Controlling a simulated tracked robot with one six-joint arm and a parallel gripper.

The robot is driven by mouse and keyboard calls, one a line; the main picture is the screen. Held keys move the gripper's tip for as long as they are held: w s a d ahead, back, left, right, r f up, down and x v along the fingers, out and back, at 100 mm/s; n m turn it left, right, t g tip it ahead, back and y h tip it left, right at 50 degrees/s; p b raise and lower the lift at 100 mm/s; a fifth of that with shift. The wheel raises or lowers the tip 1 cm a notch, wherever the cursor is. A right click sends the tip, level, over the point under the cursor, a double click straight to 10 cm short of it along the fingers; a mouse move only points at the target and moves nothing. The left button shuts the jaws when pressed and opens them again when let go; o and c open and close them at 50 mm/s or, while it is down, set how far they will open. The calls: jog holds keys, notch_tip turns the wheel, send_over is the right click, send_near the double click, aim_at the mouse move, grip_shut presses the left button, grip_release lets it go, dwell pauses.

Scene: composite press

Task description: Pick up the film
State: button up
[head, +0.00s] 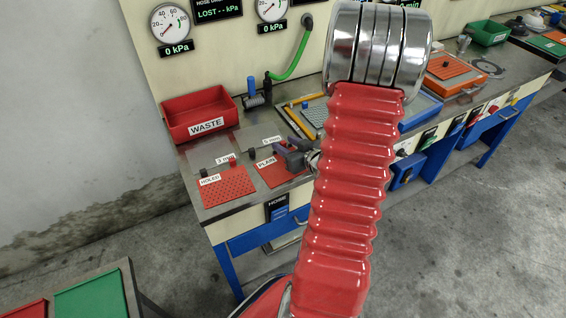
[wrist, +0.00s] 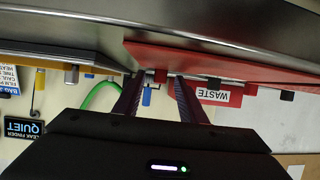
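Two red films lie on the bench in the head view. The one labelled HOLED (head: 226,188) shows a dotted surface. The one labelled PLAIN (head: 270,173) is smooth and partly covered by my gripper (head: 291,157). In the wrist view, upside down, a red sheet (wrist: 230,62) is seen nearly edge-on. A small red tab (wrist: 160,76) shows between the fingertips of my gripper (wrist: 157,88). The fingers are apart, with a visible gap on each side of the tab. I cannot tell their exact depth relative to it.
A red WASTE bin (head: 198,115) stands at the bench's back left. Clear sheets (head: 208,153) with small dark and red tabs lie behind the films. A yellow-edged tray (head: 300,118) lies to the right. My arm hides the bench middle.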

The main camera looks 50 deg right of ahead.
jog(key=shift+c, duration=0.7)
grip_shut()
jog(key=shift+r, duration=0.1)
notch_tip(320, 180, up, 10)
dwell(0.7)
dwell(0.4)
